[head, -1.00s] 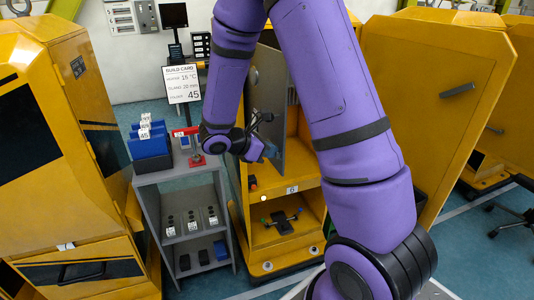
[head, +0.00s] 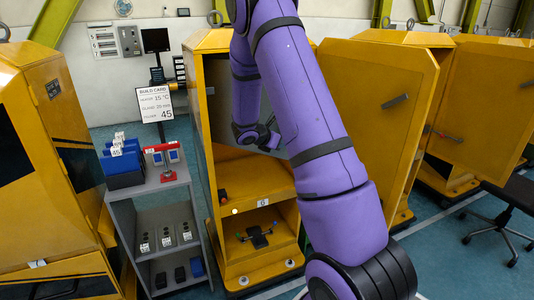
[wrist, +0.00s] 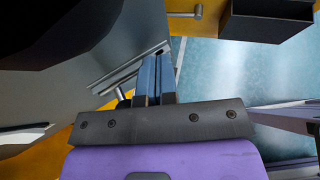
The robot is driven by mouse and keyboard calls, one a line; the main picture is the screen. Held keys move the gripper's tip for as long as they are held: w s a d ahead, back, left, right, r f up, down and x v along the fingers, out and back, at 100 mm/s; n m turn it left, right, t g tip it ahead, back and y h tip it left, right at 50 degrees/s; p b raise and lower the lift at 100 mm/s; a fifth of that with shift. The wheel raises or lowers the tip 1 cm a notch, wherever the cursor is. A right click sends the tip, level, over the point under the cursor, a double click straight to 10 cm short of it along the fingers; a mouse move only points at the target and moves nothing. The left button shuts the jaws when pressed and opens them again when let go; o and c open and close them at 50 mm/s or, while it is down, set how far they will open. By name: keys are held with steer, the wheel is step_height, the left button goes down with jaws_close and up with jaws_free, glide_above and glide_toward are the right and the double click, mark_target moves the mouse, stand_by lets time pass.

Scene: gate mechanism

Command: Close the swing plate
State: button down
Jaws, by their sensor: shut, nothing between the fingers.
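The swing plate, a grey metal panel, shows in the wrist view (wrist: 125,45), filling much of the upper left with an edge beside my fingers. In the head view it is mostly hidden behind my purple arm, at the open yellow cabinet (head: 232,262). My gripper (wrist: 154,66) has its blue fingers shut together with nothing between them. The fingertips lie close against the plate's edge; I cannot tell whether they touch. In the head view my gripper (head: 272,139) is inside the cabinet opening, partly covered by my arm.
The cabinet's yellow outer door (head: 386,110) stands wide open on the right. A grey shelf cart (head: 150,190) with blue bins (head: 122,165) stands close on the left. A black fixture (head: 258,237) sits in the cabinet's lower bay. Blue floor is free at right, before a chair (head: 510,205).

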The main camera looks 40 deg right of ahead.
steer(key=w+d+n+t+y, duration=0.1)
steer(key=w+d+n+t, duration=0.2)
steer(key=w+d, duration=0.6)
steer(key=w+d+n+t+y, duration=0.1)
steer(key=w+d+n+t, duration=0.3)
steer(key=w+d, duration=0.5)
steer(key=shift+d, duration=2.15)
